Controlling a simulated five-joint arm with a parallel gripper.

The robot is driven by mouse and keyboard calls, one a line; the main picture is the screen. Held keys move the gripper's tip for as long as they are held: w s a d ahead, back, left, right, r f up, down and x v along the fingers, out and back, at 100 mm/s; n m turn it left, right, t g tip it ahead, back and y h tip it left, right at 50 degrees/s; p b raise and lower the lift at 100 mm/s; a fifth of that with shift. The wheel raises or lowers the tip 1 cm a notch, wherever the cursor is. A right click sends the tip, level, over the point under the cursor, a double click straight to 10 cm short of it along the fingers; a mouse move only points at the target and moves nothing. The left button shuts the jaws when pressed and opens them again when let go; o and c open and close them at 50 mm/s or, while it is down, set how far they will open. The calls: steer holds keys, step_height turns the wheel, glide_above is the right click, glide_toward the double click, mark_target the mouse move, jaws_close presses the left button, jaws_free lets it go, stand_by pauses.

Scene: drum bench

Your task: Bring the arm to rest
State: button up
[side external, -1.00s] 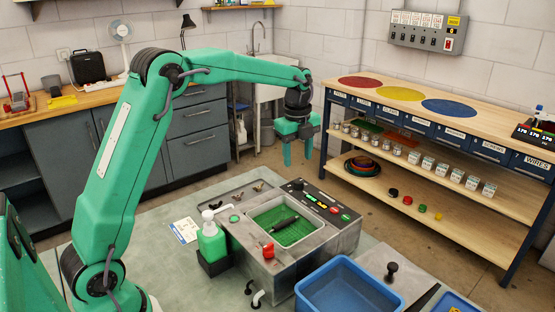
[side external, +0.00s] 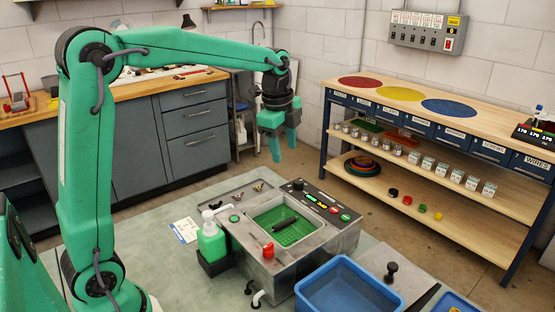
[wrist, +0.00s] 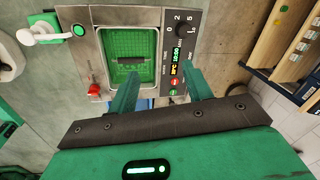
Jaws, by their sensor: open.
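My green arm stands at the left in the side external view, its upper link close to upright and its forearm reaching right. My gripper (side external: 284,146) hangs from the wrist in the air, above and behind the metal machine (side external: 330,240). Its fingers are apart with nothing between them; in the wrist view my gripper (wrist: 163,88) shows both fingers spread in front of the machine's panel. A dark bar (side external: 285,225) lies in the machine's green-lined basin (side external: 262,217), clear of my gripper.
A green soap bottle (side external: 211,240) stands left of the machine, and a blue bin (side external: 345,285) stands in front. A wooden workbench (side external: 400,92) with shelves is at the right. Grey cabinets (side external: 170,130) line the back left. Air around my gripper looks free.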

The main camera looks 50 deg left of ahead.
steer(key=s+d+n+t, duration=0.2)
steer(key=s+n, duration=0.5)
steer(key=s, duration=0.4)
steer(key=s+d+f+n+t, duration=0.1)
steer(key=s+d+n, duration=0.1)
steer(key=s+n, duration=0.5)
steer(key=s, duration=0.5)
steer(key=shift+d+n+t, duration=0.4)
